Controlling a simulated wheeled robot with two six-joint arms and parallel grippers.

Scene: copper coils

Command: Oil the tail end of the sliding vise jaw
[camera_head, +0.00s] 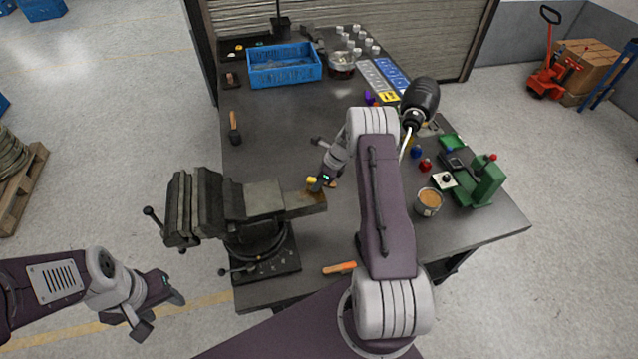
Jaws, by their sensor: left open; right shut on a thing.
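The dark metal vise (225,215) stands at the table's front left, its jaws at the left. The tail end (308,204) of its sliding jaw sticks out to the right as a brownish bar. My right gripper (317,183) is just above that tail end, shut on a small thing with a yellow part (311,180). The gripper mostly hides this thing, and I cannot tell whether it touches the bar. My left gripper (160,314) is open and empty, off the table's front left, below the vise.
An orange-handled tool (340,268) lies at the front edge. A tin (428,202) and a green machine (487,182) stand at the right. A black-handled tool (420,98) shows beside my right arm. A blue crate (284,74) stands at the back. The table's left middle is mostly clear.

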